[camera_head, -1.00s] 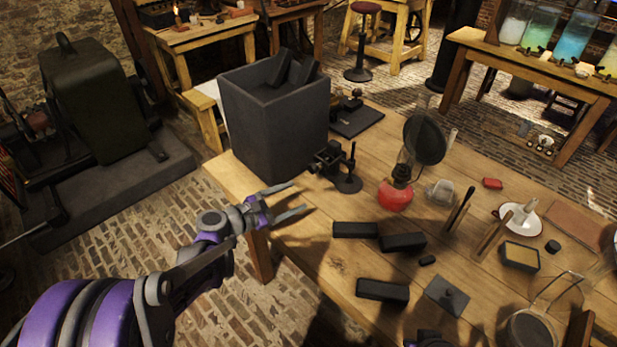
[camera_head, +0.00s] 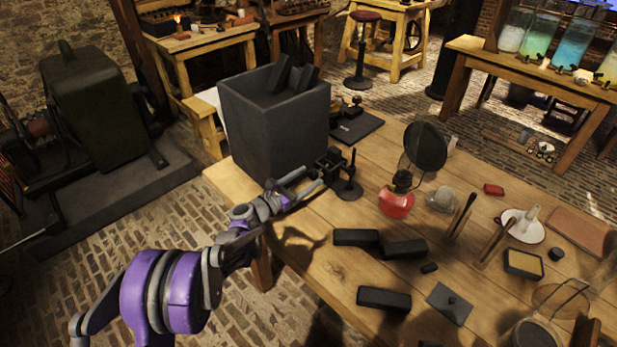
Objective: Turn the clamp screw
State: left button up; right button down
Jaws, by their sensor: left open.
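A small black clamp (camera_head: 331,162) is held up next to a black stand (camera_head: 349,191) with an upright rod, at the front right corner of the large dark jar. The clamp is small and dark, so I cannot make out its screw clearly. My left gripper (camera_head: 314,178) is open. Its fingers point right and up at the near left side of the clamp, with the tips very close to it. I cannot tell whether they touch it. My right gripper does not show.
The big dark square jar (camera_head: 270,130) stands just behind the left gripper. A red lamp (camera_head: 397,203) with a round black reflector (camera_head: 425,146) stands to the right of the stand. Black blocks (camera_head: 384,299) lie nearer the front. The table's left edge runs under my arm.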

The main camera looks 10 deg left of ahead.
pick_arm(q)
jog(key=shift+w+d, duration=0.3)
jog(key=shift+w, duration=0.05)
jog(key=shift+c, duration=0.3)
grip_shut()
jog(key=shift+m, duration=0.3)
